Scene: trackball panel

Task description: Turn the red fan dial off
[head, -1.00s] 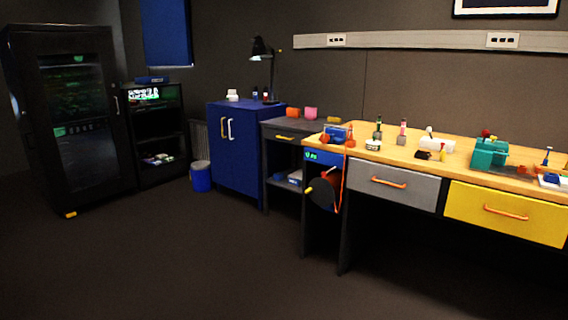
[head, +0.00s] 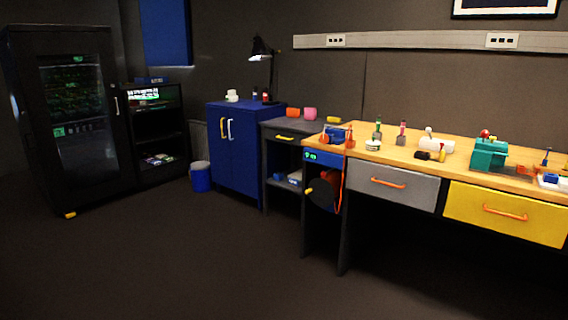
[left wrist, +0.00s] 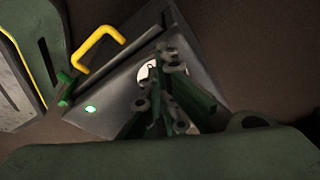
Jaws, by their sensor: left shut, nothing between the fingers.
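No red fan dial can be made out for certain in either view. In the left wrist view my left gripper (left wrist: 170,65) is shut and empty, its dark green fingers in front of a grey panel (left wrist: 120,90). A pale round part (left wrist: 147,71) on that panel shows behind the fingertips and is partly hidden by them; I cannot tell whether they touch. A small green light (left wrist: 91,109) glows on the panel. My right gripper is in neither view.
A yellow handle (left wrist: 98,45) juts out beside the panel. In the head view a wooden-topped workbench (head: 390,153) with grey and yellow drawers stands at right. A blue cabinet (head: 236,160) and a dark glass-door cabinet (head: 80,120) stand further left. The floor in front is clear.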

